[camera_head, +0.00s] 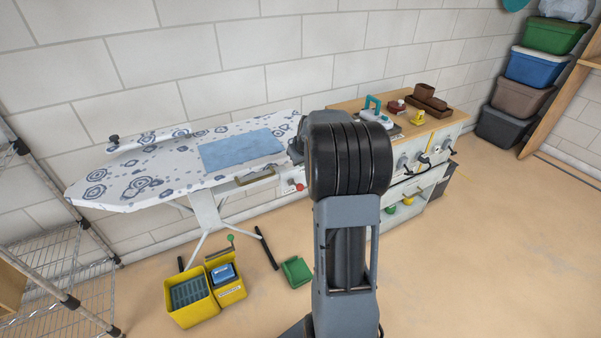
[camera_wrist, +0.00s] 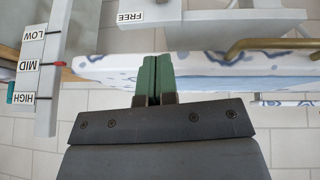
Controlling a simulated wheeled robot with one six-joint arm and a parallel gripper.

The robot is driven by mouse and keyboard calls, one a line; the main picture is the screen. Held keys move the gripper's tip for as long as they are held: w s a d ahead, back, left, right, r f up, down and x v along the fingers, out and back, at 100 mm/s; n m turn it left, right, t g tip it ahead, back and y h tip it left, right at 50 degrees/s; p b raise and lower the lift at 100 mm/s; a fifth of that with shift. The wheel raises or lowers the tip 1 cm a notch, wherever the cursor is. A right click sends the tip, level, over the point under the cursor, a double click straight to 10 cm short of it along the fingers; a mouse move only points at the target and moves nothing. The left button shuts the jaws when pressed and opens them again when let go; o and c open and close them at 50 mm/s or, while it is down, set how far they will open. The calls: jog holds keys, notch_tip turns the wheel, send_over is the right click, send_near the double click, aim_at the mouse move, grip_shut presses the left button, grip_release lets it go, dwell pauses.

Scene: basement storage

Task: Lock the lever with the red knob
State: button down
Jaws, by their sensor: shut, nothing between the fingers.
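A small red knob (camera_head: 299,187) shows under the right end of the ironing board (camera_head: 140,181), just left of my arm; its lever is mostly hidden. In the wrist view, my gripper (camera_wrist: 155,60) has its green fingers closed together and holds nothing. Its tips are near the board's patterned edge, below a white plate (camera_wrist: 190,30) labelled FREE, upside down. A curved brass handle (camera_wrist: 270,42) is to the right of the fingers. My gripper is hidden behind my arm in the head view.
A white scale (camera_wrist: 45,70) reads LOW, MID, HIGH, with a red marker (camera_wrist: 60,63) by MID. A wooden-topped cabinet (camera_head: 440,126) stands right of the board. Yellow bins (camera_head: 190,318) and a green tray (camera_head: 297,271) lie on the floor. A wire rack (camera_head: 70,300) stands left.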

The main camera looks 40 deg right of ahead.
send_over(300, 185)
jog(key=f, duration=0.5)
jog(key=w+f, duration=0.1)
jog(key=f, duration=0.2)
jog(key=shift+a, duration=0.3)
jog(key=f, duration=0.1)
jog(key=s+f+b, duration=0.1)
jog(key=f, duration=0.1)
jog(key=shift+d+f, duration=0.2)
jog(key=shift+f, duration=0.35)
